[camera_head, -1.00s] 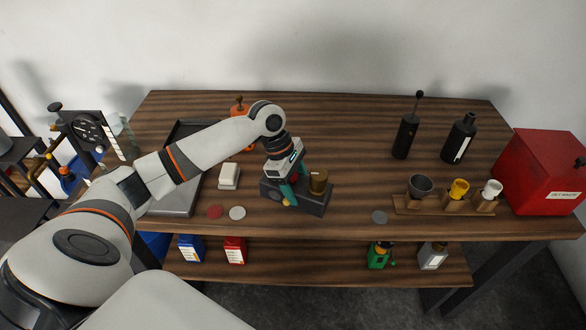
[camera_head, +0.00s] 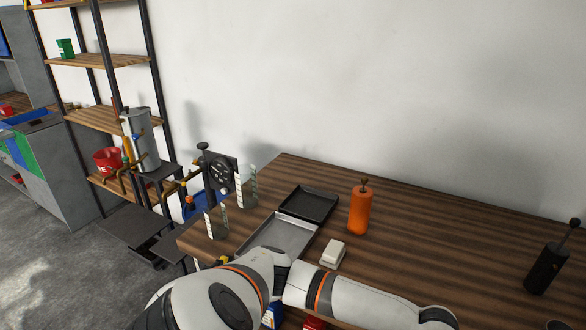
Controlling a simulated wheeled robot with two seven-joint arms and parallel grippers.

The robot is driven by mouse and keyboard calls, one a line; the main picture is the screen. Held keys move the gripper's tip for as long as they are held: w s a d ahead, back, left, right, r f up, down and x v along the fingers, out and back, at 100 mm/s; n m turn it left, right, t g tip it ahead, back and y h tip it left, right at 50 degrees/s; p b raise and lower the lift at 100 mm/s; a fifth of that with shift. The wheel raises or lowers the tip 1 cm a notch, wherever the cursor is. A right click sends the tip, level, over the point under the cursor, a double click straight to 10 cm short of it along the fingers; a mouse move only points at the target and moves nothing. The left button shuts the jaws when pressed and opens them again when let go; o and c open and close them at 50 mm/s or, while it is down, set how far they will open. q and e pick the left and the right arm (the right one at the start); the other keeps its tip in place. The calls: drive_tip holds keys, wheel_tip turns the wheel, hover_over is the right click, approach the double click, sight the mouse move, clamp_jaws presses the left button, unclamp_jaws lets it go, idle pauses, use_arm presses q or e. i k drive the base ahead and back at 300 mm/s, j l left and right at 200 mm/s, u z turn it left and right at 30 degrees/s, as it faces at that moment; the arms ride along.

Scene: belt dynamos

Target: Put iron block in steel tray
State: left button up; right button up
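The steel tray (camera_head: 283,232) is a shallow light grey tray near the left end of the wooden table. It looks empty where it shows, and my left arm covers its near part. I see no iron block in view now. My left arm reaches in from the bottom, passes in front of the tray and runs right along the bottom edge. Its gripper is out of frame, so I cannot see what it holds. My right gripper is not in view.
A black tray (camera_head: 309,204) lies behind the steel tray. An orange bottle (camera_head: 360,209) and a white block (camera_head: 333,252) stand to the right. A dark bottle (camera_head: 546,268) stands far right. Clear measuring tubes (camera_head: 247,188) stand at the table's left end. The table's middle is clear.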

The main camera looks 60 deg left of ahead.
sight(280, 245)
drive_tip(key=k+j+z, duration=0.1)
drive_tip(key=j+z, duration=0.3)
drive_tip(key=k+j+z, duration=0.15)
drive_tip(key=z, duration=0.25)
drive_tip(key=k+j+z, duration=0.15)
drive_tip(key=z, duration=0.25)
drive_tip(key=k+j+z, duration=0.15)
drive_tip(key=k+j, duration=0.25)
drive_tip(key=k+j+z, duration=0.2)
drive_tip(key=k+j, duration=0.15)
drive_tip(key=k, duration=0.15)
drive_tip(key=k+j+z, duration=0.15)
drive_tip(key=k, duration=0.35)
drive_tip(key=j, duration=0.1)
